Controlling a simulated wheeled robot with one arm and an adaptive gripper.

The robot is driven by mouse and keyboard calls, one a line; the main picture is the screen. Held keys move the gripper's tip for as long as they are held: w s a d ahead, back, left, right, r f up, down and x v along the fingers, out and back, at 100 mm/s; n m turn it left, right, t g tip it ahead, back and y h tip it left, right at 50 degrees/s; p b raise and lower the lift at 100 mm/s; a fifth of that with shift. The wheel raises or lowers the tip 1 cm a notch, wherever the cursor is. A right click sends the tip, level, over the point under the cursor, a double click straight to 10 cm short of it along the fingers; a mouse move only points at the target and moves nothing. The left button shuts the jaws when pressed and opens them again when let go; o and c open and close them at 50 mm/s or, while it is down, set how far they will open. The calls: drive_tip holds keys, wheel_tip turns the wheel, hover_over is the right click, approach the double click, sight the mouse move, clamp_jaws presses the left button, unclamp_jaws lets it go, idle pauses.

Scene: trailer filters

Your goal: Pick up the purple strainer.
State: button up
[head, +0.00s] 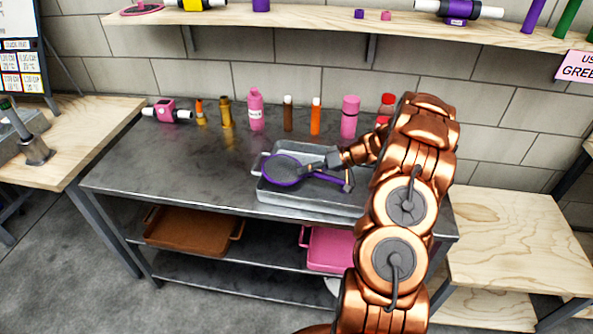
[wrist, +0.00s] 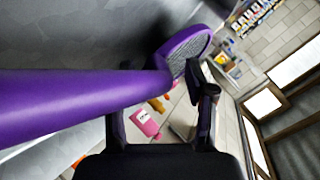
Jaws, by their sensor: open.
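The purple strainer (head: 282,171) is at the metal tray on the table, with its round mesh head toward the tray's left end and its purple handle running right. My gripper (head: 308,171) is low over the strainer, near where head and handle meet. In the wrist view the strainer's handle (wrist: 80,103) is large and close, crossing from the left toward my open gripper (wrist: 155,95). The mesh head shows beyond the fingers. The handle looks to be at or between the fingers; contact cannot be told.
The metal tray (head: 310,201) stands near the front edge of the dark table (head: 170,180). Several bottles, including a pink one (head: 256,110), line the back. A wooden shelf (head: 330,30) runs above. Brown (head: 190,232) and pink (head: 328,250) trays sit below.

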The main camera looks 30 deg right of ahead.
clamp_jaws()
idle(0.4)
idle(0.4)
wheel_tip(320, 180, up, 10)
drive_tip(key=b, duration=0.3)
